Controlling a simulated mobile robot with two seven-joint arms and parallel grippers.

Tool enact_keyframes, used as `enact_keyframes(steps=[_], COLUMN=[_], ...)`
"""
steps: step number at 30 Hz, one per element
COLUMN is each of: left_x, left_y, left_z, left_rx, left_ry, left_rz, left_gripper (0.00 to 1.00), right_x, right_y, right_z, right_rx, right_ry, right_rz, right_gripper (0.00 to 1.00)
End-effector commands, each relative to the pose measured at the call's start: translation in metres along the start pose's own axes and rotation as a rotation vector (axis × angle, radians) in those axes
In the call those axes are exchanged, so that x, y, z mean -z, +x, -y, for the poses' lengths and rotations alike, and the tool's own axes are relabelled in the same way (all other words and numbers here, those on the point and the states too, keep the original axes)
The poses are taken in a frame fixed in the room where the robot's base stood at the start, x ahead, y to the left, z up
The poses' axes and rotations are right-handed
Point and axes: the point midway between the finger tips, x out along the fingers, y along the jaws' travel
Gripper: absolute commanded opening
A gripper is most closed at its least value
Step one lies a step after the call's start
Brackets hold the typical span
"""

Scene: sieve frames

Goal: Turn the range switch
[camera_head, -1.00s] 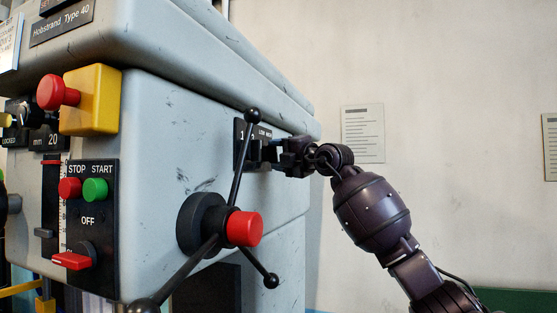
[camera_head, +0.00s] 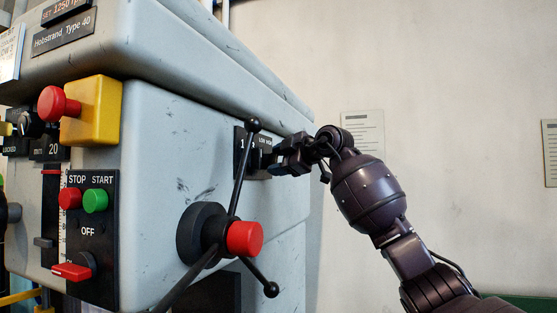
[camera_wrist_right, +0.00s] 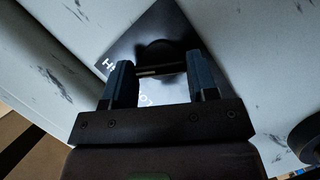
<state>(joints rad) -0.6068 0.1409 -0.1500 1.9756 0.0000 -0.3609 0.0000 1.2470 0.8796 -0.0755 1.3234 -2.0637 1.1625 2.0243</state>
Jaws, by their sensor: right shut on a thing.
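The range switch sits on a small black plate (camera_head: 241,147) with white lettering, on the side of the grey machine head. My right gripper (camera_head: 268,168) is at this plate, coming from the right, and hides most of the switch in the head view. In the right wrist view the dark switch knob (camera_wrist_right: 156,50) lies in front of the plate, with its bar between the two fingers of the right gripper (camera_wrist_right: 162,78). The gripper is shut on the switch. The exact switch position is hard to read. My left gripper is not in view.
A spoked feed handle with a red hub (camera_head: 245,238) stands out just below and left of the gripper; its upper spoke (camera_head: 243,165) passes in front of the plate. A STOP/START panel (camera_head: 91,240) and a yellow box with a red button (camera_head: 92,110) are further left.

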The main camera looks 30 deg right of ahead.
Motion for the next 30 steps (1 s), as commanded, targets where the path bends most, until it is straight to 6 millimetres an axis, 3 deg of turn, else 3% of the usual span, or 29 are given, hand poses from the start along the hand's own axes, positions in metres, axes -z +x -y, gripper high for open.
enact_keyframes(steps=[23,24,28,30], left_x=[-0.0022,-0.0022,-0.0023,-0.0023], left_y=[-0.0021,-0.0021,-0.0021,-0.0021], left_z=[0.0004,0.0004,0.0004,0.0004], left_rx=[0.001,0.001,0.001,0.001], left_ry=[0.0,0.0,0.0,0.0], left_rz=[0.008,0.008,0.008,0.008], left_gripper=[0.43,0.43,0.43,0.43], right_x=[-0.0001,-0.0001,-0.0001,-0.0001], right_y=[0.0001,0.0001,0.0001,0.0001], right_z=[-0.0004,-0.0004,-0.0004,-0.0005], right_rx=[0.039,0.039,0.039,0.039], right_ry=[0.094,0.094,0.093,0.093], right_rz=[0.0,0.0,0.0,0.0], right_gripper=[0.29,0.58,0.78,0.79])
